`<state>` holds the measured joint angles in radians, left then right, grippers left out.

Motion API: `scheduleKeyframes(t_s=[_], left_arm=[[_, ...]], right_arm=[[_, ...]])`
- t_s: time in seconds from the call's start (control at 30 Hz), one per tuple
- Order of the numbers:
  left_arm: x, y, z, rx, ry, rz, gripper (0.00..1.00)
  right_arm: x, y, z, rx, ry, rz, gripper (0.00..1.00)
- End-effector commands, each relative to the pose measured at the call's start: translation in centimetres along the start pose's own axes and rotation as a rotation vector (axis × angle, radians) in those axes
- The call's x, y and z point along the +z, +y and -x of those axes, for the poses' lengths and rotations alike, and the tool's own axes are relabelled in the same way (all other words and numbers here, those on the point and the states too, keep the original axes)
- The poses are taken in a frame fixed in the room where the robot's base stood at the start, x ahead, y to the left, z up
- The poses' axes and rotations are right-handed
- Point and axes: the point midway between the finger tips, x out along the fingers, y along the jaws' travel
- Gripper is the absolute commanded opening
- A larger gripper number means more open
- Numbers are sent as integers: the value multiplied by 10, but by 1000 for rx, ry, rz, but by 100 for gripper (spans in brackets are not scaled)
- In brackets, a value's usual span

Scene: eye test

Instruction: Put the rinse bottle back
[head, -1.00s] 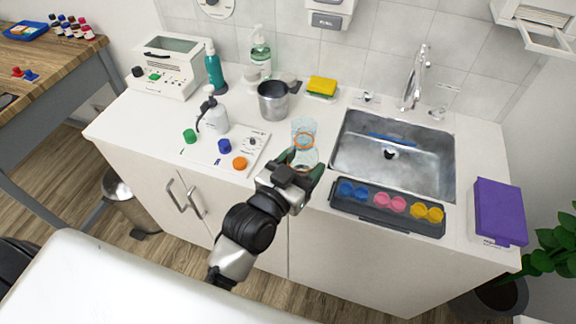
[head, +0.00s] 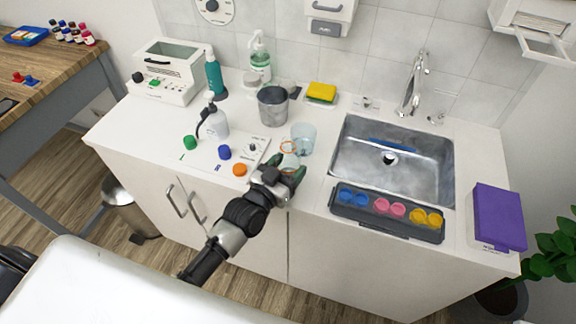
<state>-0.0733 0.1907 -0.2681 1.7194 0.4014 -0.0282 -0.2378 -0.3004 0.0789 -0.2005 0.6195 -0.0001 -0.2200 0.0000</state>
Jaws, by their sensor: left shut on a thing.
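The white bottle with a dark bent spout (head: 217,124) appears to be the rinse bottle. It stands upright at the back edge of a white panel on the counter, apart from any gripper. My left gripper (head: 289,168) is to its right, near the counter's front edge. It is shut on a small clear vessel with an orange rim (head: 289,147); the fingers hide much of its lower part. A clear bluish cup (head: 303,138) stands just behind and right of it; I cannot tell if they touch. My right gripper is not in view.
The white panel (head: 202,157) carries green, blue and orange knobs. A grey metal pot (head: 272,106), teal bottle (head: 215,76) and pump bottle (head: 260,60) stand behind. The sink (head: 400,175) and a dark tray with coloured cups (head: 365,220) are to the right.

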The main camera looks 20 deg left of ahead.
Motion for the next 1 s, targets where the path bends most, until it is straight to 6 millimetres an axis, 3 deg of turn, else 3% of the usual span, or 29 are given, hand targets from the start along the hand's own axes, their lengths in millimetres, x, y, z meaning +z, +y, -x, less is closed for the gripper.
scheduleKeyframes(t_s=[0.27,0.3,0.43,0.77,1.0], left_arm=[[4,0,0,0,1,0,34],[2,0,0,0,1,0,67],[2,0,0,0,0,0,87],[-3,0,0,0,1,0,87],[2,0,39,0,-3,-1,87]], right_arm=[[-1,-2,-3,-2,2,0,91],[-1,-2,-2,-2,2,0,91],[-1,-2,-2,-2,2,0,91],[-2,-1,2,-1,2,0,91],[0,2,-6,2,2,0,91]])
